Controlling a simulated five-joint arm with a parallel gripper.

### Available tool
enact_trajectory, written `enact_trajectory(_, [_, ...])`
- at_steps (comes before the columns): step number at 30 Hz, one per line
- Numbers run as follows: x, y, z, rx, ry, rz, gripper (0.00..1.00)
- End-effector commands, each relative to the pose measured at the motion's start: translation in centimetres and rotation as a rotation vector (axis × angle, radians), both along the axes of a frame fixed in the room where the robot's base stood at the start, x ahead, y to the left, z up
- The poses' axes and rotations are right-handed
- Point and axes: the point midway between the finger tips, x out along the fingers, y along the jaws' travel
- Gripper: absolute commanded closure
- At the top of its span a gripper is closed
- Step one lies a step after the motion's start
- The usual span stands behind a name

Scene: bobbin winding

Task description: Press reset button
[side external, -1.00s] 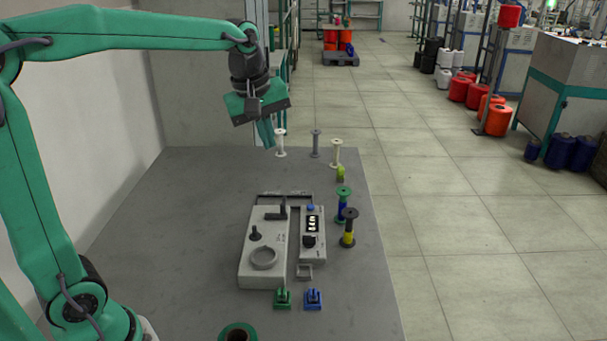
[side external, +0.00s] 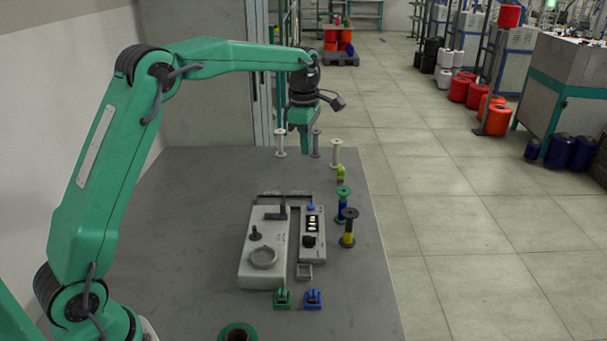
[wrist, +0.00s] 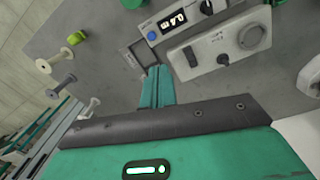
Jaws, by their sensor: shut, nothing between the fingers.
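The blue button (side external: 310,207) sits at the far end of the narrow grey counter box (side external: 313,255), which has a digit display and a black knob. In the wrist view the blue button (wrist: 152,36) lies at the left end of that box (wrist: 160,22). My gripper (side external: 306,152) is shut and empty. It points down in the air near the far edge of the table, beyond the counter box and apart from it. In the wrist view the closed fingers (wrist: 157,72) point toward the box.
The wider grey winder unit (side external: 262,272) stands left of the counter box. Pale and grey spools (side external: 336,153) stand along the far edge, close to my gripper. Green-blue (side external: 343,205) and black-yellow (side external: 348,228) spools stand to the right. The table's (side external: 180,240) left side is clear.

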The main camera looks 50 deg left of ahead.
Motion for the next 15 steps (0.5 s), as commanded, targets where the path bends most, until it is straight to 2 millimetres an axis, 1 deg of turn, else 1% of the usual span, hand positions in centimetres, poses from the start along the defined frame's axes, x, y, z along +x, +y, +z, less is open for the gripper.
enact_trajectory(1, [0.6, 0.2, -0.8, -0.003, 0.012, 0.043, 1.0])
enact_trajectory(6, [2.1, 0.8, -2.7, -0.01, 0.037, 0.172, 1.0])
enact_trajectory(10, [2.8, 1.0, -3.6, -0.013, 0.048, 0.236, 1.0])
enact_trajectory(15, [3.1, 1.2, -4.1, -0.014, 0.055, 0.274, 1.0])
